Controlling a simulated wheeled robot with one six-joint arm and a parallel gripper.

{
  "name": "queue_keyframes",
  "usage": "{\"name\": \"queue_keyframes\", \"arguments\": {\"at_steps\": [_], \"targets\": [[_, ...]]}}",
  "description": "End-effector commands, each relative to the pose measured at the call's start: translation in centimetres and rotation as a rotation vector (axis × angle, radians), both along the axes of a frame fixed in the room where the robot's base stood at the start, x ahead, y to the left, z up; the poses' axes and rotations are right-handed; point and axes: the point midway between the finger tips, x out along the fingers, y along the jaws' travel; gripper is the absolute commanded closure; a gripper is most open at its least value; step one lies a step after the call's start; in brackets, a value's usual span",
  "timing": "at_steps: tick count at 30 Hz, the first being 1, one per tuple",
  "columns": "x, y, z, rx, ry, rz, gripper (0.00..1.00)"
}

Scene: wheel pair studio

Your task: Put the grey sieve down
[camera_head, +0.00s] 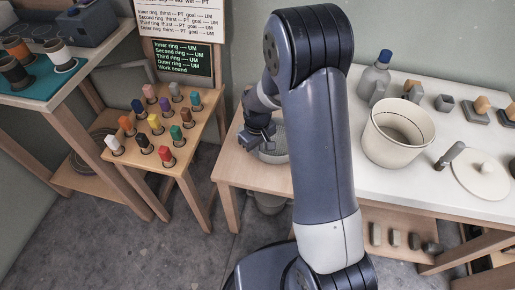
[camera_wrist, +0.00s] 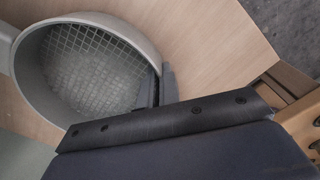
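The grey sieve (camera_wrist: 85,65) is a round, pale grey ring with a mesh bottom, seen from above at the left of the wrist view. In the head view the sieve (camera_head: 274,157) is at the wooden end of the long table, partly hidden by my gripper and arm. My gripper (camera_head: 259,131) is at the sieve's left rim. In the wrist view my gripper's fingers (camera_wrist: 157,88) sit on either side of the rim and look shut on it. The sieve looks level, at or just above the wood; I cannot tell whether it touches.
A large cream bucket (camera_head: 398,134), a blue-capped bottle (camera_head: 375,77) and a round lid (camera_head: 481,174) stand on the table's white part. A rack of coloured pegs (camera_head: 160,122) stands to the left. Bare wood (camera_head: 236,168) shows beside the sieve.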

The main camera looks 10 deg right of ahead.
Motion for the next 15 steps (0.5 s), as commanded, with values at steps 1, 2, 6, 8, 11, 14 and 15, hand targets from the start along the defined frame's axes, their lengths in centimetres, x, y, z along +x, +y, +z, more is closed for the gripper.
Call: {"name": "queue_keyframes", "arguments": {"at_steps": [1, 2, 6, 8, 11, 14, 15], "targets": [[0.01, 0.00, -0.31, 0.000, 0.000, 0.000, 1.00], [-0.01, 0.00, -0.32, 0.000, 0.000, 0.000, 0.96], [-0.01, -0.01, -0.21, 0.000, 0.000, 0.000, 0.84], [-0.01, 0.00, -0.21, 0.000, 0.000, 0.000, 0.80], [-0.01, 0.00, -0.21, -0.001, 0.001, 0.000, 0.75], [-0.01, 0.00, -0.20, -0.001, 0.001, 0.000, 0.75], [-0.01, 0.00, -0.20, 0.000, 0.000, 0.000, 0.75]]}}
